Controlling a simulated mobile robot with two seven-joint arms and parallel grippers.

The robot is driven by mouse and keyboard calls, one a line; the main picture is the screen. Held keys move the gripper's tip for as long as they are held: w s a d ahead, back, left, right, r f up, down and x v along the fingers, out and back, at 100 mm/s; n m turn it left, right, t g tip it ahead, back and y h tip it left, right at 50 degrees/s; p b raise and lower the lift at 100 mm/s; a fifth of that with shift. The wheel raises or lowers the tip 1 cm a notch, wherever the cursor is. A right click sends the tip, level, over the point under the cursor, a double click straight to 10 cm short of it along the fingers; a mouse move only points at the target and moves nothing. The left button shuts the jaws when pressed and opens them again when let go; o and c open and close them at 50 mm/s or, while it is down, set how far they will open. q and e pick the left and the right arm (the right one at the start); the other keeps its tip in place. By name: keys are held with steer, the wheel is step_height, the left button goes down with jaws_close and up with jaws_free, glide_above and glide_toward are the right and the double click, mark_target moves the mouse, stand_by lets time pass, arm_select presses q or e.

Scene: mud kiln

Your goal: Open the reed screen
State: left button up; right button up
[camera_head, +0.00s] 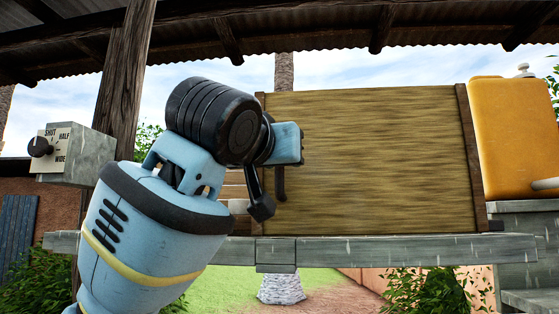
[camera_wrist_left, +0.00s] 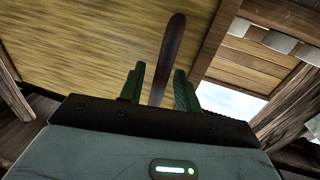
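The reed screen (camera_head: 385,160) is a tan panel of horizontal reeds between dark wooden side posts, upright on a grey ledge. Its dark upright handle (camera_head: 280,184) is near the panel's left edge, partly hidden by my left arm. In the left wrist view the handle (camera_wrist_left: 172,50) rises between the two green fingers of my left gripper (camera_wrist_left: 159,70). The fingers are apart, one on each side of the handle, with a gap visible on both sides. The reed panel (camera_wrist_left: 85,40) fills the left of that view. My right gripper is not in view.
A grey box with a dial (camera_head: 40,147) marked SHUT, HALF and WIDE is at the left by a wooden post (camera_head: 125,80). An orange jug (camera_head: 515,135) stands close to the screen's right post. The grey ledge (camera_head: 400,250) runs below the screen.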

arm_select(q)
steer(key=v, duration=0.7)
steer(key=shift+s, duration=0.2)
stand_by(0.4)
